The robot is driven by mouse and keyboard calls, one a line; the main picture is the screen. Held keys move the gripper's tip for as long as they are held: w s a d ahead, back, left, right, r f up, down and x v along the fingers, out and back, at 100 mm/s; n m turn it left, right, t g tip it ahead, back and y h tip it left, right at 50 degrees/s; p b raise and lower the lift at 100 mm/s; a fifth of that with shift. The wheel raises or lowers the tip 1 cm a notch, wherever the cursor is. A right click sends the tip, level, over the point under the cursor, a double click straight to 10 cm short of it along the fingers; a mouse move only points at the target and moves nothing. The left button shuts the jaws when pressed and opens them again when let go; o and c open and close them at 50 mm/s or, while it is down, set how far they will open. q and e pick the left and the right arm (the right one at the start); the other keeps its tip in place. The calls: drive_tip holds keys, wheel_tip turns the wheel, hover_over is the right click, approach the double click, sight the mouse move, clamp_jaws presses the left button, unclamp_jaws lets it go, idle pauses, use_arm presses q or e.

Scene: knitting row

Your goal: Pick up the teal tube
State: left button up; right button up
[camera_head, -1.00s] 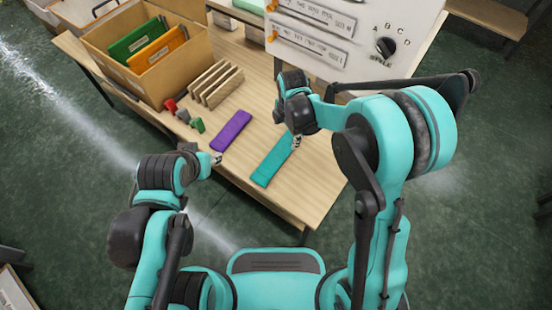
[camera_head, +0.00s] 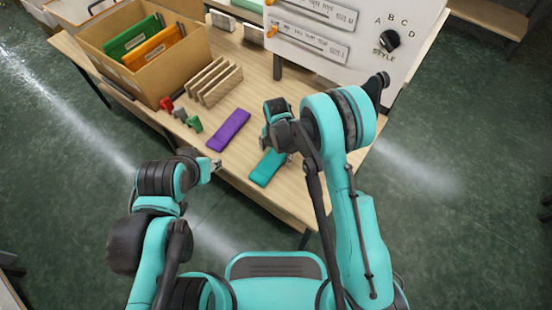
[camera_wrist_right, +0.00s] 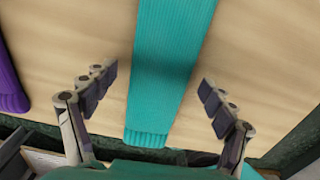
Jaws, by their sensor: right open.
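The teal tube (camera_head: 266,170) is a flat ribbed knitted strip lying on the wooden table near its front edge. My right arm hides its far part in the head view. In the right wrist view the teal tube (camera_wrist_right: 168,70) runs between the fingers of my right gripper (camera_wrist_right: 155,98), which is open with a finger on each side, apart from the strip. My left gripper (camera_head: 216,165) is near the table's front edge, left of the teal tube; its jaws are too small to read.
A purple tube (camera_head: 229,130) lies left of the teal one; it also shows in the right wrist view (camera_wrist_right: 8,80). A wooden rack (camera_head: 215,82), small red, grey and green pieces, and a cardboard box (camera_head: 165,85) with folders stand farther left. A white panel (camera_head: 345,62) stands behind.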

drive_tip(key=c, duration=1)
drive_tip(key=shift+r, duration=0.1)
